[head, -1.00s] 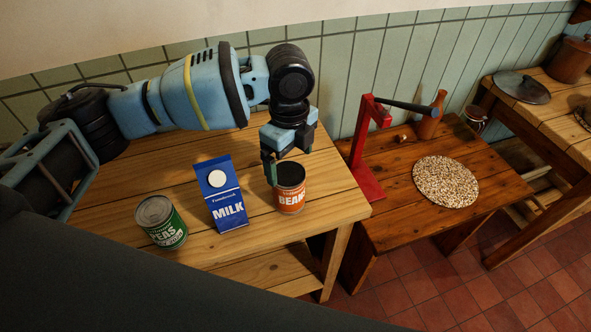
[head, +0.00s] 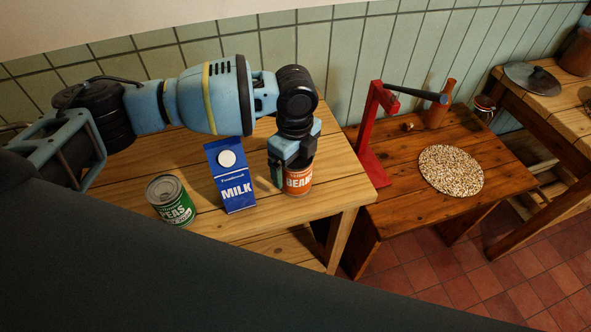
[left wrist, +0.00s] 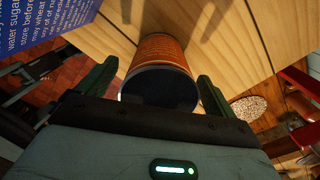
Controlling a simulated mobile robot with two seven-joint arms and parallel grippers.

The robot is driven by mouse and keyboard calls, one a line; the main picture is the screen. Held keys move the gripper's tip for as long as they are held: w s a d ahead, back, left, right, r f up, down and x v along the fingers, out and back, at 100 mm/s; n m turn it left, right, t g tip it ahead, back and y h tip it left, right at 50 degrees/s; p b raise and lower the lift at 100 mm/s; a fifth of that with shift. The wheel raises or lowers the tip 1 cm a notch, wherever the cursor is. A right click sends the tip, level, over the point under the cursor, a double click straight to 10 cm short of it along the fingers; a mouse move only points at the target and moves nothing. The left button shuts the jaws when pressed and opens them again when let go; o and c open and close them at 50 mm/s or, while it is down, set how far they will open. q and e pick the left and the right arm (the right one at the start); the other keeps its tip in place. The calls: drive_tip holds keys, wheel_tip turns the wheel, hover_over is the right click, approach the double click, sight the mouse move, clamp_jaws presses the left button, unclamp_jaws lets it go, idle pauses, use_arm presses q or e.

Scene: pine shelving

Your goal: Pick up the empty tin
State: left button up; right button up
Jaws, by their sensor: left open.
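The empty tin (head: 299,182) is orange with a BEANS label and stands upright near the right end of the pine shelf top (head: 330,190). In the left wrist view the tin (left wrist: 165,50) shows a dark, open mouth. My left gripper (head: 289,170) is open, directly above the tin and pointing down, and hides its top in the head view. In the left wrist view the two green fingers stand one on each side of the tin, with gaps visible. My right gripper is not in view.
A blue milk carton (head: 231,180) stands close left of the tin, and a green peas tin (head: 170,202) farther left. To the right, a lower wooden bench (head: 400,200) bears a red stand (head: 371,140) and a speckled round mat (head: 451,169).

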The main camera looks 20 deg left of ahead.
use_arm(q)
drive_tip(key=shift+f, duration=0.65)
drive_tip(key=c, duration=1.1)
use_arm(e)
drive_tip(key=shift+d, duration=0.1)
use_arm(q)
drive_tip(key=shift+o, duration=0.2)
drive_tip(key=shift+r, duration=0.1)
drive_tip(key=shift+r, duration=0.4)
drive_tip(key=r, duration=0.2)
drive_tip(key=shift+s+r, duration=0.4)
drive_tip(key=s+d+r+p, duration=0.1)
drive_tip(key=s, duration=1.4)
drive_tip(key=shift+d+r, duration=0.15)
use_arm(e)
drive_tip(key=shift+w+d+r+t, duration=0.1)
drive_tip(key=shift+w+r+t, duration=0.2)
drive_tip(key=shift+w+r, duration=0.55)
